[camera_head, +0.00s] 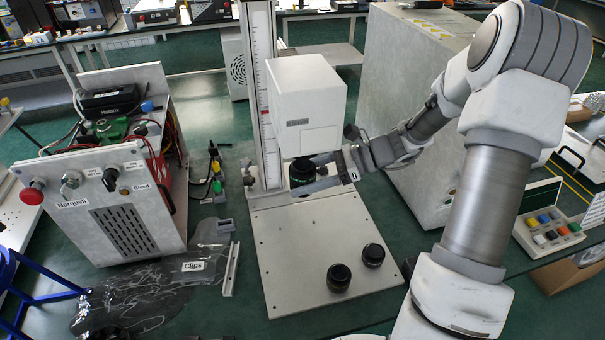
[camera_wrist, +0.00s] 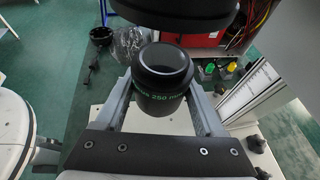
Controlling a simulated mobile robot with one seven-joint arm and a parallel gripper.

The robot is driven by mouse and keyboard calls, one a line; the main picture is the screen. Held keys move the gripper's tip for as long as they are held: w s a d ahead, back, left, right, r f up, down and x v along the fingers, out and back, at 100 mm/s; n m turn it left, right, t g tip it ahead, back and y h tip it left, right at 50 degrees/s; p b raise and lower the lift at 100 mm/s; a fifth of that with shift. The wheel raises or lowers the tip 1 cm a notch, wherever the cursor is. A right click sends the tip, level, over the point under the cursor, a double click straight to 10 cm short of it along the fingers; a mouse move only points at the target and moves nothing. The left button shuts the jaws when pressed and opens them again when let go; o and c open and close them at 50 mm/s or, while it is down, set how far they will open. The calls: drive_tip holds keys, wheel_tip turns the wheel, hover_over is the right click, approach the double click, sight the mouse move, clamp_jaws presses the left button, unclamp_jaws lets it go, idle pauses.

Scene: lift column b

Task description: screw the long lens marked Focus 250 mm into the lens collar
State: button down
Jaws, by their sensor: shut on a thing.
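The long black lens (camera_wrist: 162,80) is between my gripper's fingers, and its green marking reads in part "250 mm" in the wrist view. In the head view the lens (camera_head: 302,171) is upright below the white box-shaped head (camera_head: 305,95) on the column. My gripper (camera_head: 318,178) reaches in from the right and is shut on it; the gripper also shows in the wrist view (camera_wrist: 162,98). A dark round part, probably the lens collar (camera_wrist: 185,14), is at the top of the wrist view, close to the lens. I cannot tell whether they touch.
Two short black lenses, one left (camera_head: 339,278) and one right (camera_head: 374,255), stand on the grey baseplate (camera_head: 285,230). The scaled column (camera_head: 264,90) rises behind the head. A control box (camera_head: 120,190) stands left, a large grey cabinet (camera_head: 410,120) right. The baseplate's left front is clear.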

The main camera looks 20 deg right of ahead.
sight(294, 165)
drive_tip(key=shift+r+p, duration=0.1)
drive_tip(key=shift+p, duration=0.25)
drive_tip(key=shift+r+p, duration=1.55)
drive_tip(key=shift+r+p, duration=0.8)
drive_tip(key=shift+p, duration=0.15)
idle(0.4)
